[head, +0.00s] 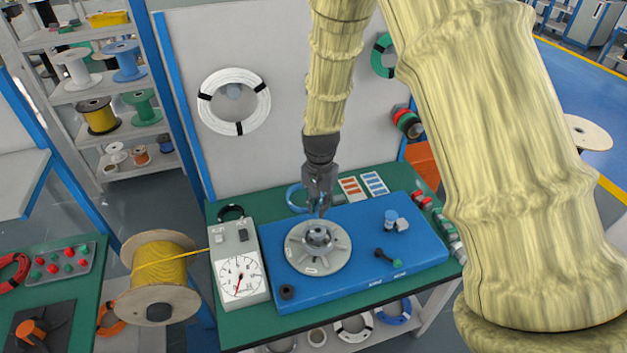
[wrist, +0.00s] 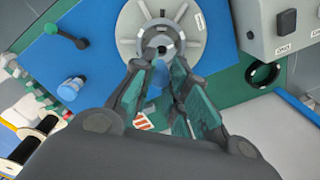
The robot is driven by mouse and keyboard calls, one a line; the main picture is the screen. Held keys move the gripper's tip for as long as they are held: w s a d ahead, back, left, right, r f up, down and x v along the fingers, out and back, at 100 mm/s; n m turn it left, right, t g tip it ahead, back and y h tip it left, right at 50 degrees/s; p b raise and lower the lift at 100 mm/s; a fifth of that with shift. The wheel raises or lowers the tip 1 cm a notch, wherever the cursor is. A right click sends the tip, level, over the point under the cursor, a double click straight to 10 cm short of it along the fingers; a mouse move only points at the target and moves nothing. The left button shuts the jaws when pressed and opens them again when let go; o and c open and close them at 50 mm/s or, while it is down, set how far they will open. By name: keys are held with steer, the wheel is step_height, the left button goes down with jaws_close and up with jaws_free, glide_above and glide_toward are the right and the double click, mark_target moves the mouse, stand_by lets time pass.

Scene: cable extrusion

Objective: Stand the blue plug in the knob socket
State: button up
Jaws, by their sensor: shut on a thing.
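My gripper (head: 319,206) is above the far side of a grey round spoked disc (head: 298,260), pointing down. In the wrist view my gripper (wrist: 158,68) is shut on the blue plug (wrist: 158,77), which shows between the fingers and is partly hidden by them. The disc has a raised hub with a dark central opening (wrist: 163,48), just beyond the fingertips in that view; the plug looks apart from it. A black ring-like socket (head: 287,292) sits at the blue board's near left corner. I cannot tell which opening is the knob socket.
The blue board (head: 345,280) also carries a blue-capped fitting (head: 391,215) and a black lever with a green end (head: 387,256). A meter box (head: 238,265) stands left of it. A yellow cable spool (head: 160,265) is further left.

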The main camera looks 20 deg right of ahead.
steer(key=shift+w+r, duration=0.15)
steer(key=shift+w, duration=0.1)
steer(key=shift+f+b, duration=0.6)
steer(key=shift+f, duration=0.1)
steer(key=shift+f+b, duration=1.4)
steer(key=shift+f, duration=0.8)
steer(key=shift+s+f, duration=0.1)
steer(key=shift+f, duration=0.15)
steer(key=shift+f+b, duration=0.4)
steer(key=shift+f, duration=0.1)
steer(key=shift+f, duration=0.65)
steer(key=o, duration=0.9)
